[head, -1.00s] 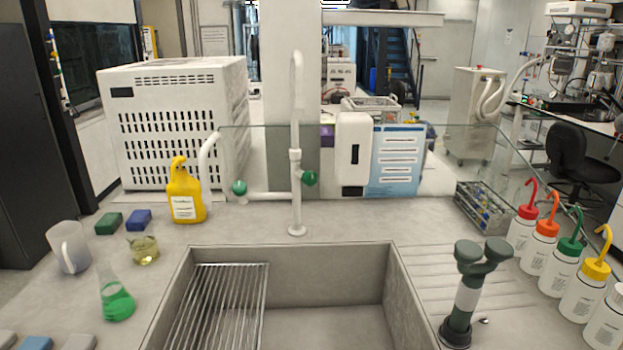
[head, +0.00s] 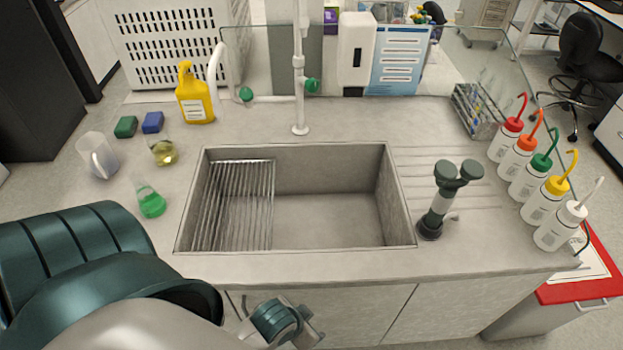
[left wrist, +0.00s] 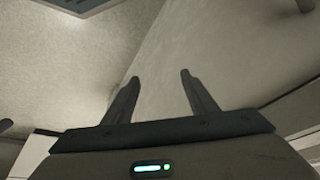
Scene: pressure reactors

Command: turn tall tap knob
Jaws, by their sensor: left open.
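The tall white tap (head: 299,110) stands upright behind the sink. A green knob (head: 312,86) sits on the right side of its column. A second green knob (head: 246,94) sits to the left, by the shorter curved spout (head: 216,70). My left arm comes in at the lower left, and its wrist end shows low in front of the counter, well below and apart from the knobs. My left gripper shows in the left wrist view (left wrist: 157,76), its two fingers spread with nothing between them. My right gripper is in neither current view.
The sink (head: 330,225) with a wire rack (head: 240,205) lies before the tap. Left are a yellow bottle (head: 195,95), a flask of green liquid (head: 150,200) and a jug (head: 97,155). Right are a dark green-grey fixture (head: 440,200) and several wash bottles (head: 530,175). A glass screen stands behind the tap.

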